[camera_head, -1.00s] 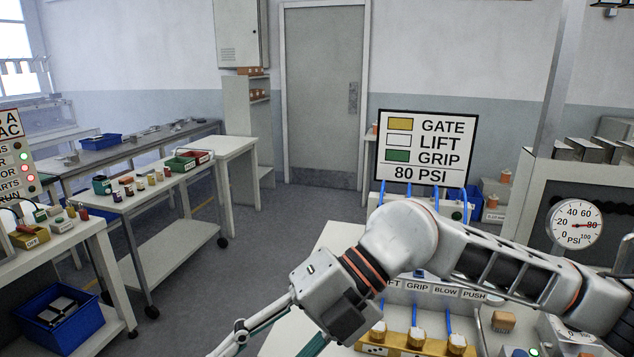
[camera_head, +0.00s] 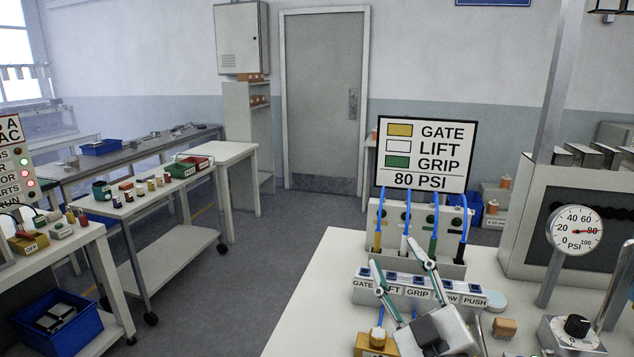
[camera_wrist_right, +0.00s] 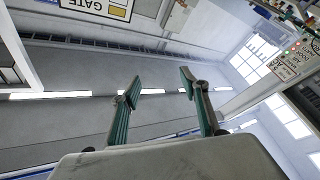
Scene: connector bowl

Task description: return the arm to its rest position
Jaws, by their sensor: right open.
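My right gripper (camera_head: 401,270) shows in the head view at the lower middle right, over the white bench and in front of the labelled valve strip (camera_head: 420,289). Its two fingers are spread apart with nothing between them, and its grey body hides part of the bench and fittings. In the right wrist view the gripper (camera_wrist_right: 158,85) is also open and empty, with room surfaces behind it. My left gripper is not in view.
A sign board (camera_head: 426,151) and a connector block with blue hoses (camera_head: 388,215) stand behind the gripper. A pressure gauge (camera_head: 575,230) and black knob (camera_head: 577,326) are at the right. A brass block (camera_head: 374,345) is close beside the gripper. The bench's left part is clear.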

